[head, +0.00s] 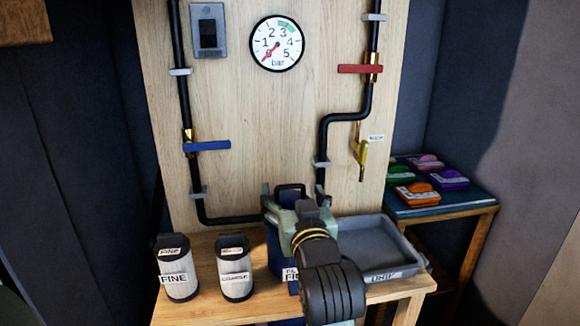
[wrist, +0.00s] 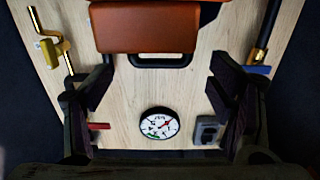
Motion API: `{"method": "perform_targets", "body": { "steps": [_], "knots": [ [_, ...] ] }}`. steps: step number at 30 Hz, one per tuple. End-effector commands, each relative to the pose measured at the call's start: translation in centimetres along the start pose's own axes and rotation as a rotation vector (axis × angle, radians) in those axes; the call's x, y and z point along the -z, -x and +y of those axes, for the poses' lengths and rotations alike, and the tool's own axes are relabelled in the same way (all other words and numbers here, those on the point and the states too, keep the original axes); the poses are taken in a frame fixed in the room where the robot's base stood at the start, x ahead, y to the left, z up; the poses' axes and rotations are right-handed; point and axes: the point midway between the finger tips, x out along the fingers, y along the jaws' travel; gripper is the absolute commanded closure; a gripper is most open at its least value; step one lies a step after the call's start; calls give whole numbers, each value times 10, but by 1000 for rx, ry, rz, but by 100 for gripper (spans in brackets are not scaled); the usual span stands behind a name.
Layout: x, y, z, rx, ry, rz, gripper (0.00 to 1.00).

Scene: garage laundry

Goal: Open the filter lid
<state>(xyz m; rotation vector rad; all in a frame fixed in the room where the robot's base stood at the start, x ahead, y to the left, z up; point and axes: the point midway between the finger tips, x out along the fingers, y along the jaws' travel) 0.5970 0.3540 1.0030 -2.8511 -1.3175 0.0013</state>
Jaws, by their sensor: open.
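The filter housing (head: 273,253) is a dark blue body on the wooden bench, partly hidden behind my arm. A black loop handle (head: 290,187) shows above my gripper. In the wrist view a black handle (wrist: 160,62) shows beside a reddish-brown block (wrist: 150,28); I cannot tell whether that block is the lid. My gripper (head: 293,204) is over the top of the housing. Its fingers are apart in the wrist view (wrist: 165,92), with nothing held between them. The lid's edge and its fastening are hidden.
Two labelled filter cartridges, one FINE (head: 178,268) and another (head: 234,266), stand left of the housing. A grey tray (head: 405,262) is at right. Behind are a pressure gauge (head: 277,44) reading near zero, a blue valve handle (head: 207,146), a red one (head: 360,69) and black pipes.

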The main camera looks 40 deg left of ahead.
Motion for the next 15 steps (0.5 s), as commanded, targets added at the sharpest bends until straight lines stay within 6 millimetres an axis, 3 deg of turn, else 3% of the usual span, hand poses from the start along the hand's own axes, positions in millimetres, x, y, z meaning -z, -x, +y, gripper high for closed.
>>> {"method": "perform_targets", "body": {
  "steps": [15],
  "knots": [
    [-1,-38,0,-1,1,0,24]
  ]
}}
